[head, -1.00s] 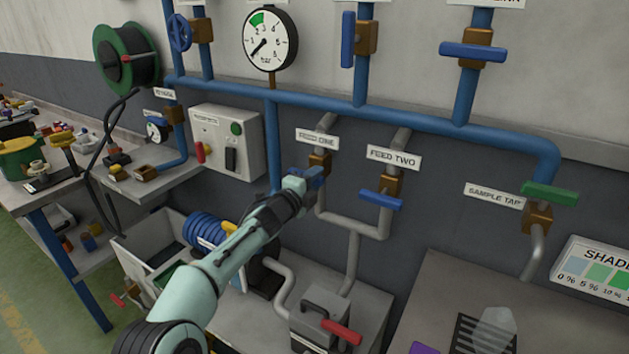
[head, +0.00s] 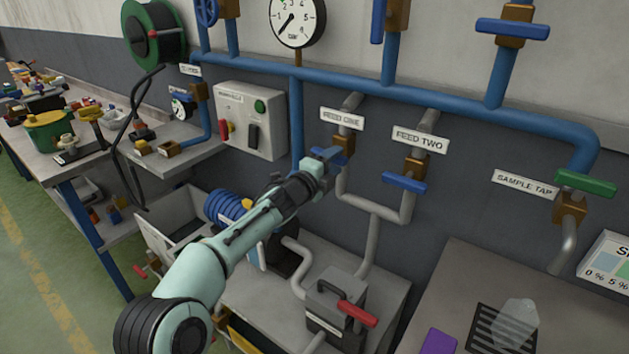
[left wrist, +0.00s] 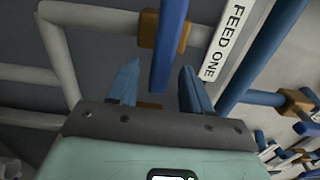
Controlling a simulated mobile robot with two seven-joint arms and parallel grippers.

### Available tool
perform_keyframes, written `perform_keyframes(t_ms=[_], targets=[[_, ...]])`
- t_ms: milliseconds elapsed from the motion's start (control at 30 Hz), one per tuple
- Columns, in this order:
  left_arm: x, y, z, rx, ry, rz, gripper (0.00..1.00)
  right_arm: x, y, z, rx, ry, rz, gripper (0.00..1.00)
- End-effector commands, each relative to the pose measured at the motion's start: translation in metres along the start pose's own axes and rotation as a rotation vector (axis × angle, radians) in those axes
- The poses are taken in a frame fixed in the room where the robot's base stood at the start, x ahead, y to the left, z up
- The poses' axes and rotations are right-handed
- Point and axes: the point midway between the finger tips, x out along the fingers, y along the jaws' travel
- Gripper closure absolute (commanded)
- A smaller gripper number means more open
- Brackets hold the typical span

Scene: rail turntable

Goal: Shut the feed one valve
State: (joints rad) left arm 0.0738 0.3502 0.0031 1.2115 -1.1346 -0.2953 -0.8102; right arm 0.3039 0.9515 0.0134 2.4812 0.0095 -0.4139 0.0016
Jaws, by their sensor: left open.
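The feed one valve has a brown body (head: 344,147) on a grey pipe under its FEED ONE label (head: 342,118). It also shows in the left wrist view (left wrist: 160,30). Its blue handle (left wrist: 171,40) lies crosswise to the pipe and reaches down between my fingers. My left gripper (head: 325,160) is at this valve, its open fingers (left wrist: 158,74) on either side of the handle. Gaps show on both sides of the handle. In the head view the gripper and wrist hide part of the handle. My right gripper is not in view.
The feed two valve (head: 405,183), with its blue handle crosswise, is close on the right. A sample tap with a green handle (head: 586,183) is farther right. A grey box with a red handle (head: 338,303) stands below.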

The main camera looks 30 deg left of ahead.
Motion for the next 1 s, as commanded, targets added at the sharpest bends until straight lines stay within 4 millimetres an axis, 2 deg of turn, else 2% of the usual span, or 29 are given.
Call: perform_keyframes(t_ms=[33,167,300,500,700,1000], targets=[[-0.01,0.003,0.0,0.002,-0.001,-0.001,0.51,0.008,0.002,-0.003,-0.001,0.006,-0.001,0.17],[-0.037,0.004,0.0,0.002,-0.001,-0.001,0.51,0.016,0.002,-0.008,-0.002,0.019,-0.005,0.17],[-0.066,0.002,0.001,0.002,-0.002,0.0,0.51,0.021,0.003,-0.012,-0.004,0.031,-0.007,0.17],[-0.098,0.001,0.001,0.002,-0.001,0.0,0.51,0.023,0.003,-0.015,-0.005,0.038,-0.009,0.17],[-0.112,0.001,0.0,0.002,0.0,0.0,0.51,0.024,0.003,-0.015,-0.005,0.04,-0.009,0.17],[-0.113,0.001,0.0,0.002,0.0,0.0,0.51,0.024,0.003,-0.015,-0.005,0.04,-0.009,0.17]])
